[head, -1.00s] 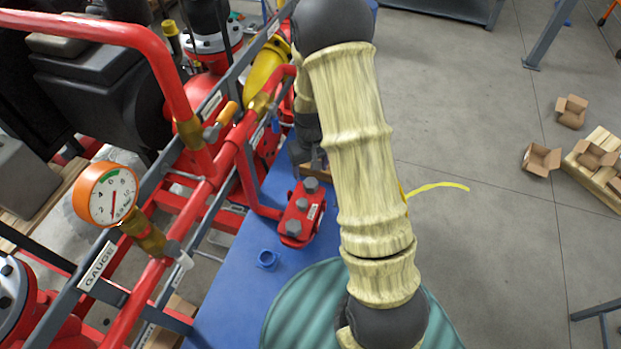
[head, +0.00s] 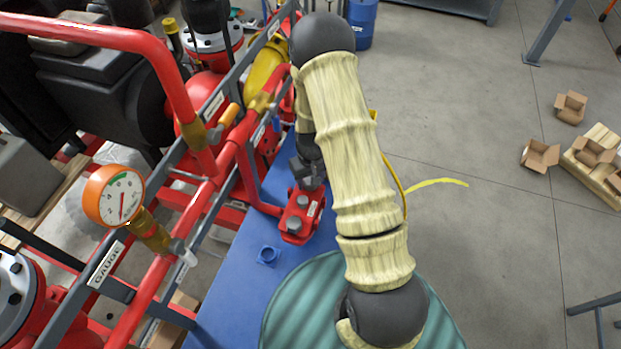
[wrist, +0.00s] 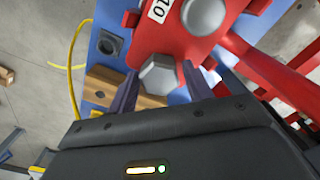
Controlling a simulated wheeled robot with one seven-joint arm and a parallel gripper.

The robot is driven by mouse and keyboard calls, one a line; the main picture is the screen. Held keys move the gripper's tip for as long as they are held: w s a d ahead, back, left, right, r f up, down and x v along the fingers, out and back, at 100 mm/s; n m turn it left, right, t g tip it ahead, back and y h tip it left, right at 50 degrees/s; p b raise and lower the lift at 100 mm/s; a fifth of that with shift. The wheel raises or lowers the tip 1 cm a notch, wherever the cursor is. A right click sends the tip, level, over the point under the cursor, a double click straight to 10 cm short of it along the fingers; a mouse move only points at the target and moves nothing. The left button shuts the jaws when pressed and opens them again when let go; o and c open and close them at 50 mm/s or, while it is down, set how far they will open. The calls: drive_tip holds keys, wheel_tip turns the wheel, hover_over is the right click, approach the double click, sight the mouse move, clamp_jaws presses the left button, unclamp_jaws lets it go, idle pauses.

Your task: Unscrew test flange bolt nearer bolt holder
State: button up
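The red test flange (head: 309,213) stands on the blue bench, with grey hex bolts on top. Its far bolt is hidden by my gripper (head: 308,178) in the head view; the middle bolt (head: 303,201) and near bolt (head: 293,224) show. In the wrist view, one hex bolt (wrist: 158,75) sits between the fingertips of my gripper (wrist: 161,78), which is open around it. Any finger contact is unclear.
Red pipes and a gauge (head: 114,195) crowd the left. A wooden block (wrist: 140,97) lies under the fingers. Floor at right is open, with cardboard boxes (head: 540,155).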

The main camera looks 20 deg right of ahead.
drive_tip(key=c, duration=0.7)
drive_tip(key=shift+o, duration=1.3)
drive_tip(key=shift+c, duration=1.1)
drive_tip(key=n, duration=0.2)
drive_tip(key=shift+n+b, duration=0.3)
drive_tip(key=shift+b, duration=0.05)
drive_tip(key=n, duration=0.4)
drive_tip(key=shift+n, duration=0.4)
drive_tip(key=n, duration=0.5)
drive_tip(key=shift+r, duration=0.1)
drive_tip(key=n, duration=0.2)
drive_tip(key=shift+n+p, duration=0.3)
drive_tip(key=shift+p, duration=0.1)
drive_tip(key=o, duration=1.1)
